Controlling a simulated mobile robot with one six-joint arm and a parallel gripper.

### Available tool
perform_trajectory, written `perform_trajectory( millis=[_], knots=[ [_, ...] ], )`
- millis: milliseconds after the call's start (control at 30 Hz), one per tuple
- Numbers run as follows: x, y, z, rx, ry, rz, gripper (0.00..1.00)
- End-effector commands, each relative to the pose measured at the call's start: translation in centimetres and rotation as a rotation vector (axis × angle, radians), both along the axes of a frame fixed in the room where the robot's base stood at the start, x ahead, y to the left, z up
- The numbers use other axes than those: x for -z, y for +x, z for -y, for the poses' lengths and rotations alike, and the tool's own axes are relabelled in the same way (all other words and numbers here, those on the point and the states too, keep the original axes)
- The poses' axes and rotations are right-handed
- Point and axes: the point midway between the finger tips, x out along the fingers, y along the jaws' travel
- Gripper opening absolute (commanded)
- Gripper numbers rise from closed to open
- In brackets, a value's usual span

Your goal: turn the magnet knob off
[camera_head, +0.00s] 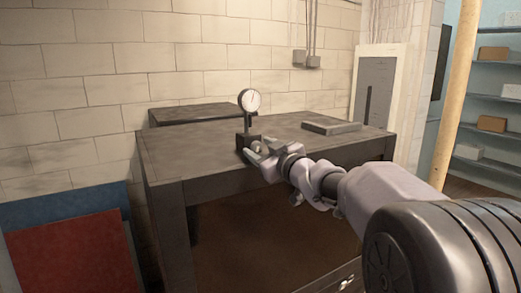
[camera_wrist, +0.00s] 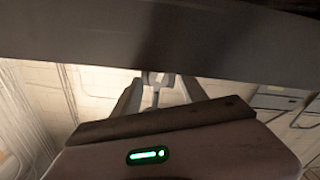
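A dial gauge (camera_head: 249,101) with a round white face stands upright on a post on a dark magnet base (camera_head: 246,143), near the front edge of the bench. My gripper (camera_head: 259,153) is at the front of this base, partly covering it. In the wrist view my gripper's two pale fingers (camera_wrist: 160,95) are apart. A small pale piece (camera_wrist: 158,78) shows between them, perhaps the magnet knob; I cannot tell whether the fingers touch it. The knob's setting cannot be read in either view.
The dark bench (camera_head: 190,155) has a flat grey block (camera_head: 331,127) at its right. A lower dark box or surface (camera_head: 195,113) is behind it. Red (camera_head: 75,255) and blue panels stand at left. Shelves (camera_head: 490,95) are at far right. The bench top between gauge and block is clear.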

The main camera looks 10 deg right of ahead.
Motion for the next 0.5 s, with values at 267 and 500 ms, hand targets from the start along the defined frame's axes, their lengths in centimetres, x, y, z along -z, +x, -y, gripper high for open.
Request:
perform_trajectory(
  millis=[267,500],
  knots=[
    [0.0,-1.2,0.5,0.003,0.001,0.001,0.5],
    [0.0,-6.6,2.3,0.003,0.0,0.002,0.5]
  ],
)
